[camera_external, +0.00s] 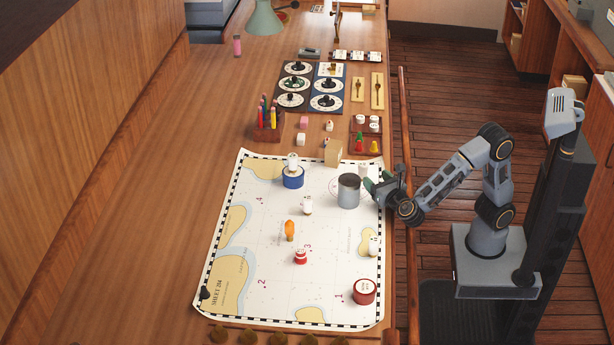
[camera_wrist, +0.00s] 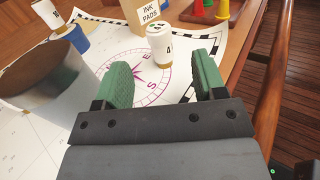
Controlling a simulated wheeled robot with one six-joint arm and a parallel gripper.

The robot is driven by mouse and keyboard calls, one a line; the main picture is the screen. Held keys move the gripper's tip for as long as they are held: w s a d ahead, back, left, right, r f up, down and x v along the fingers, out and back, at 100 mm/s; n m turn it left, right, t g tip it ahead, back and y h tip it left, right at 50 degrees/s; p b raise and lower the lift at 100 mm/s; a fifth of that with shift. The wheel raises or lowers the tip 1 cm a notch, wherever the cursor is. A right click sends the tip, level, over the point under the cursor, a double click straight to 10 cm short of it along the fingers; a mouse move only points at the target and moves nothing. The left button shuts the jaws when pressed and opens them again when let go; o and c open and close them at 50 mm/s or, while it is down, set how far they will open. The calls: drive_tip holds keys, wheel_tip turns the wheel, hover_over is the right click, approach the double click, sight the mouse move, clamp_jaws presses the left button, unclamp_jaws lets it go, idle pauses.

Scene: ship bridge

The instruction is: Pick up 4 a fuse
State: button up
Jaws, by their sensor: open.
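The fuse marked 4 (camera_wrist: 160,44) is a white upright cylinder with a dark-spotted top. In the wrist view it stands on the chart, beyond my fingertips and roughly centred between them. In the external view the fuse (camera_external: 363,169) shows small at the chart's upper right, just beyond my gripper (camera_external: 373,186). My gripper (camera_wrist: 168,75) is open and empty, its two green finger pads apart. It is low over the chart's right edge, apart from the fuse.
A grey metal can (camera_external: 348,191) stands close left of my gripper. An ink pads box (camera_external: 333,153) stands behind the fuse. Other white cylinders, one (camera_external: 307,205) mid-chart, a blue tin (camera_external: 292,179) and a red tin (camera_external: 364,292) stand on the chart (camera_external: 262,285).

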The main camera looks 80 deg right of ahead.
sight(361, 163)
drive_tip(key=x, duration=0.9)
drive_tip(key=shift+w+d+r, duration=0.15)
drive_tip(key=shift+w+d, duration=0.1)
drive_tip(key=shift+w, duration=0.1)
drive_tip(key=c, duration=1)
